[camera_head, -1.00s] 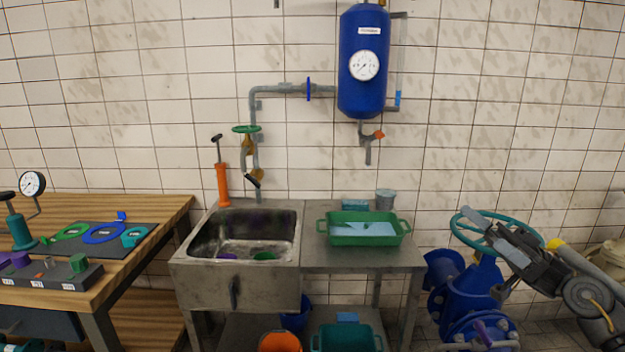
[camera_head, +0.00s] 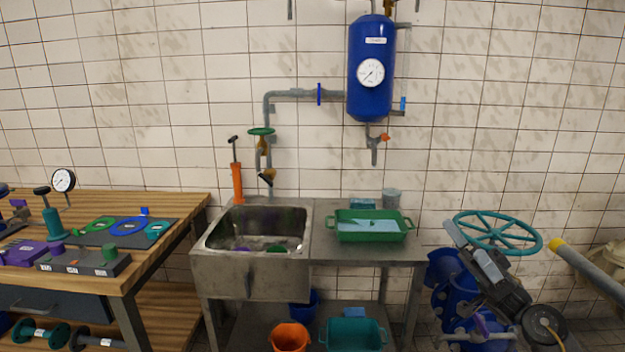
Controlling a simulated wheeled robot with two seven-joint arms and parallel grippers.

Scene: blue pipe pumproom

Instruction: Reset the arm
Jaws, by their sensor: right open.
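My right arm comes in from the lower right. Its gripper (camera_head: 466,243) is open and empty, with two grey fingers pointing up and left. It shows in front of the blue valve body, just left of and below the teal handwheel (camera_head: 497,232). I cannot tell whether it touches the wheel. My left arm and gripper are not in view.
A steel sink (camera_head: 258,232) stands in the middle, with a green tray (camera_head: 371,238) on its counter. A wooden workbench (camera_head: 184,202) with gauge and gaskets is at left. A blue tank (camera_head: 371,75) hangs on the wall. A grey pipe (camera_head: 590,266) is at right.

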